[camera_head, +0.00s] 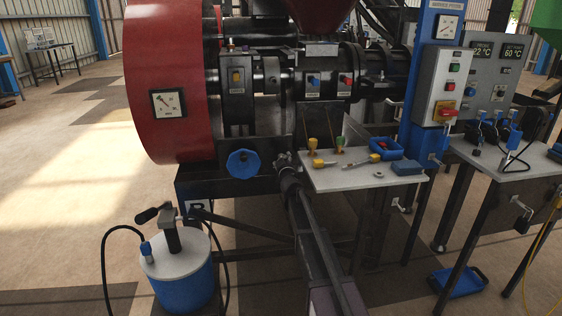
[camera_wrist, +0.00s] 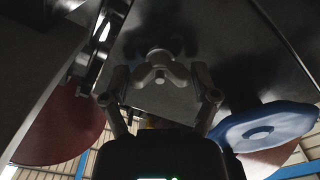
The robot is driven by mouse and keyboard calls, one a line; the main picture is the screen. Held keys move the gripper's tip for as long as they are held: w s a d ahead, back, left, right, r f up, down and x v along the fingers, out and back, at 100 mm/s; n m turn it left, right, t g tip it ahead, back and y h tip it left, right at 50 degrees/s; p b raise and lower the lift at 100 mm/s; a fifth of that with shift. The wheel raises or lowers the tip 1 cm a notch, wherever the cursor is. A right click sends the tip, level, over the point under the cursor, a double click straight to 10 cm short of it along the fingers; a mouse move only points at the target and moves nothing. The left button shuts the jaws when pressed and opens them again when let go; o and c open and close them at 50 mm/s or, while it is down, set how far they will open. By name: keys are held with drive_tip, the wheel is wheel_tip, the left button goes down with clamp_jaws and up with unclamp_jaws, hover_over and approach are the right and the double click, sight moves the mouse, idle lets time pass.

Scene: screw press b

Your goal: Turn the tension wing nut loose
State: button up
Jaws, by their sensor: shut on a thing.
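The wing nut (camera_wrist: 158,72) is a grey metal piece with two spread wings and a round middle, set against a dark metal face in the wrist view. My gripper (camera_wrist: 160,88) has one finger on each side of it and is shut on its wings. In the head view my gripper (camera_head: 283,160) is at the front of the press, just right of the blue handwheel (camera_head: 244,163) and beside the small table's left edge. The wing nut cannot be made out there, as my gripper covers that spot.
The blue handwheel is close on the right in the wrist view (camera_wrist: 262,128). A blue drum (camera_head: 180,275) stands on the floor at left.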

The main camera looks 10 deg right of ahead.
drive_tip(key=shift+n, duration=1.3)
drive_tip(key=o, duration=1)
drive_tip(key=shift+s, duration=0.1)
drive_tip(key=s, duration=1.2)
